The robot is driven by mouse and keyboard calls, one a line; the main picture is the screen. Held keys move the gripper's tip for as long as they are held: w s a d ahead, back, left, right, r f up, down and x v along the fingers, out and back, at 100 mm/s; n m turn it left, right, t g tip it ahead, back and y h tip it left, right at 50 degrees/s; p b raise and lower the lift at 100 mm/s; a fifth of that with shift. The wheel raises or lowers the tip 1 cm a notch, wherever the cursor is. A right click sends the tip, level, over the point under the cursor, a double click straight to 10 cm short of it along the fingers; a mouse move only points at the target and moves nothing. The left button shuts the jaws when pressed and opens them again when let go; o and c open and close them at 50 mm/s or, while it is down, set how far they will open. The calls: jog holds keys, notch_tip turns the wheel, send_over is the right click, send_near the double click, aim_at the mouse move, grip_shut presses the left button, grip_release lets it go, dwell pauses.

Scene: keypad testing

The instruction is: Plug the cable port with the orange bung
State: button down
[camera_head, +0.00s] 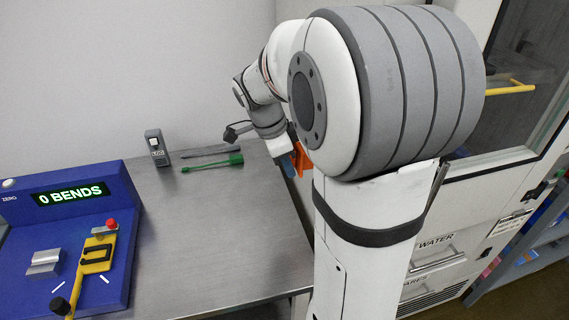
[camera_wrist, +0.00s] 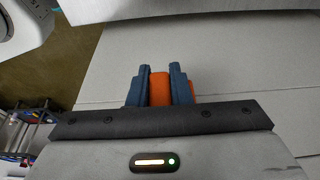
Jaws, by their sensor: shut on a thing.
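My gripper (camera_wrist: 160,88) is shut on the orange bung (camera_wrist: 160,87), which sits between its two blue fingers in the wrist view. In the head view the bung (camera_head: 301,160) shows as an orange piece beside a blue finger of my gripper (camera_head: 289,166), near the right edge of the metal table. My arm hides part of the gripper and the area behind it. I cannot make out the cable port in either view.
A blue bend tester (camera_head: 72,240) with a yellow lever stands at the left of the metal table (camera_head: 215,235). A grey handheld device (camera_head: 156,147) and a green tool (camera_head: 212,164) are at the back. A white cabinet with a yellow handle (camera_head: 510,88) stands at the right.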

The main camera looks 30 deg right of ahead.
jog(key=shift+s+d, duration=0.2)
jog(key=shift+d, duration=0.95)
jog(key=shift+s+d, duration=0.1)
jog(key=shift+d, duration=0.4)
jog(key=shift+d, duration=0.25)
jog(key=c, duration=1.3)
grip_release()
jog(key=shift+o, duration=0.2)
jog(key=shift+r, duration=0.1)
jog(key=v, duration=0.7)
jog(key=shift+a+r, duration=0.15)
jog(key=shift+r, duration=0.15)
jog(key=shift+s+a, duration=0.1)
